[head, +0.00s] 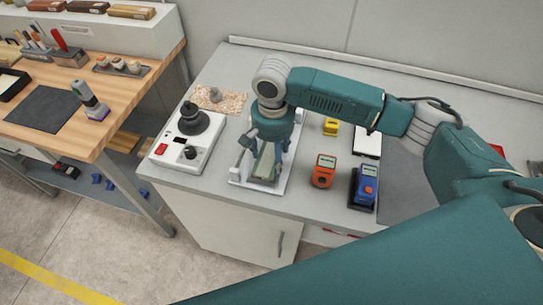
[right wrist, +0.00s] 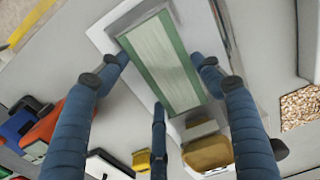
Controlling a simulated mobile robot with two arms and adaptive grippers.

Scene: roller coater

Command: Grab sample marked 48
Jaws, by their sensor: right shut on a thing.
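My right gripper (head: 263,152) points down over a white tray-like holder (head: 238,181) on the grey counter. It is shut on a flat sample panel (head: 265,163) with a pale face and green borders. In the right wrist view the panel (right wrist: 163,62) lies between my blue fingers, with fingertips at both long edges. The white holder (right wrist: 103,38) shows beneath it. I cannot tell if the panel still touches the holder. No number 48 is readable on it. My left gripper is not in view.
A white device with a black knob (head: 194,117) stands left of the holder. An orange gauge (head: 324,171), a blue gauge (head: 366,186) and a yellow block (head: 331,127) stand to the right. A wooden bench (head: 130,95) is at left, with a gap between.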

